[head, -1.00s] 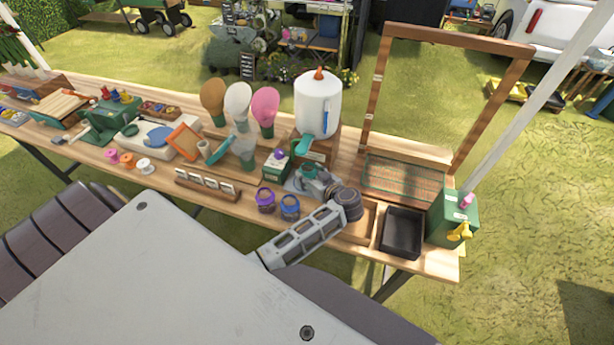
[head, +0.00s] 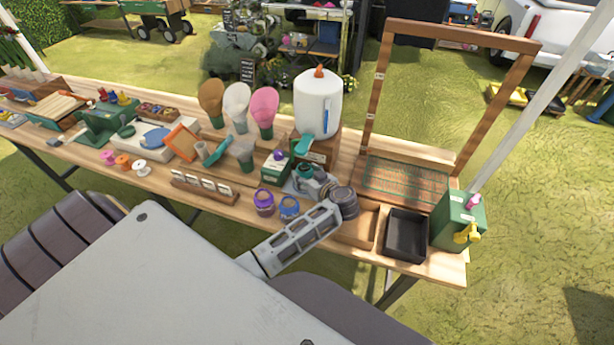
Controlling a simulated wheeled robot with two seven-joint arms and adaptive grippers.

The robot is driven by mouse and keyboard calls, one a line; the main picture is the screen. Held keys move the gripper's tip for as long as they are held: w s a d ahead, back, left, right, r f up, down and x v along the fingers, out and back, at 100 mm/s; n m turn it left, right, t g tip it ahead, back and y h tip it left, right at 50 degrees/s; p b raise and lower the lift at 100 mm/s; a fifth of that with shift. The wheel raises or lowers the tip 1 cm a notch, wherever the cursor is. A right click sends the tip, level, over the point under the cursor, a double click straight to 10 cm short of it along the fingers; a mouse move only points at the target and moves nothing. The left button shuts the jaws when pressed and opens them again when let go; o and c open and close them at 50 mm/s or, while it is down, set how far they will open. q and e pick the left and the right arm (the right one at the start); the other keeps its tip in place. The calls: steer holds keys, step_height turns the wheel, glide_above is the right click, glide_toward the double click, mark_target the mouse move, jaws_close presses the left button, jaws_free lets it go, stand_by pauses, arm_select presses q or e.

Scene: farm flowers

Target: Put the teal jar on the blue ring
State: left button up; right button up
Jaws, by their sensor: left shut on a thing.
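My left arm comes in from below, and its gripper (head: 308,184) is over the table in front of the white dispenser. It is shut on a small teal item (head: 304,171), which looks like the teal jar; the fingers hide part of it. Just left of the gripper, two small jar-like things stand near the table's front edge, one purple (head: 264,203) and one blue (head: 289,208). The blue one may be or carry the blue ring; it is too small to tell. My right gripper is not in view.
A black tray (head: 405,236), a green box with a yellow tap (head: 458,220) and a tall wooden frame (head: 375,95) are right. A label rack (head: 204,189) is left.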

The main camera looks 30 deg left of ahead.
arm_select(q)
steer(key=o, duration=1.1)
steer(key=shift+f, duration=0.1)
steer(key=shift+o, duration=0.2)
steer(key=v, duration=1.2)
